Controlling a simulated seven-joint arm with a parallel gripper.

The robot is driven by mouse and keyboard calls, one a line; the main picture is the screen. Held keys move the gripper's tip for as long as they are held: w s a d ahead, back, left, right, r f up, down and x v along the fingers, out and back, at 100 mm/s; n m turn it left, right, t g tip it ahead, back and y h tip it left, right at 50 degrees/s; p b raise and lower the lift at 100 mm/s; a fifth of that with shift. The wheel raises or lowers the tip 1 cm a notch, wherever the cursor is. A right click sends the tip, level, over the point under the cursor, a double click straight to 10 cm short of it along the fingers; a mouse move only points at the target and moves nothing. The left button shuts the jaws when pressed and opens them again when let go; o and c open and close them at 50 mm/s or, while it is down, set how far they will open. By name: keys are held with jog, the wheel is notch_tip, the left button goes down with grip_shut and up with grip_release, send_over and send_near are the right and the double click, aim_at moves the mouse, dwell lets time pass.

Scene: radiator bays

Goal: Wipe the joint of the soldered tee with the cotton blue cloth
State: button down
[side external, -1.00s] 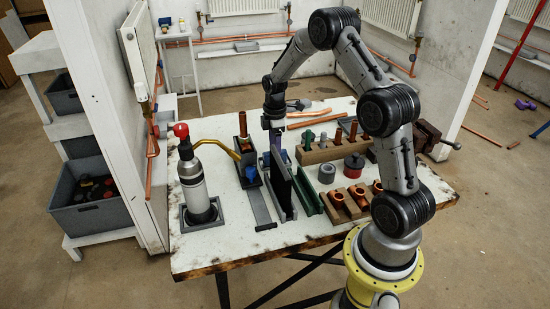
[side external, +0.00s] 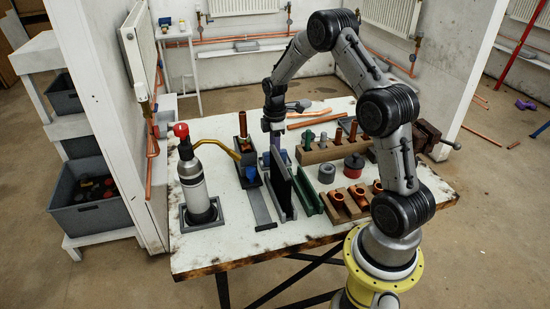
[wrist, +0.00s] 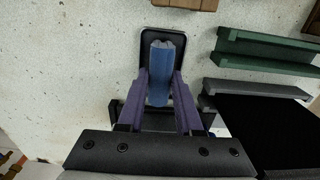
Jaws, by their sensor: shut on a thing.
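In the wrist view a folded blue cloth (wrist: 161,60) stands in a small black tray (wrist: 149,37). The purple-grey fingers of my gripper (wrist: 160,82) are shut on the cloth from both sides. In the side view my gripper (side external: 274,136) is low over the table, and the dark upright panel partly hides its fingers and the cloth. A copper fitting (side external: 242,126) stands upright in a dark holder to the left of my gripper; it may be the soldered tee, but its joint is too small to make out.
A torch (side external: 195,187) with a yellow tube stands at the left. A dark upright panel (side external: 281,183) and a green rail (side external: 308,192) stand in front of my gripper. Wooden racks (side external: 318,154) with fittings are at the right. A blue item (side external: 251,173) sits in a dark tray.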

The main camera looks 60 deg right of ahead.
jog(key=shift+r, duration=0.1)
jog(key=shift+r, duration=3.65)
notch_tip(320, 180, up, 9)
jog(key=a, duration=0.3)
jog(key=shift+w+a+f, duration=0.15)
jog(key=shift+f, duration=0.6)
jog(key=shift+w+a+f, duration=0.1)
jog(key=shift+w+f, duration=0.1)
jog(key=shift+f, duration=0.6)
jog(key=shift+w+a+f, duration=0.15)
jog(key=shift+f, duration=0.6)
jog(key=shift+w+a, duration=0.45)
jog(key=shift+w, duration=0.05)
jog(key=shift+w+d, duration=0.25)
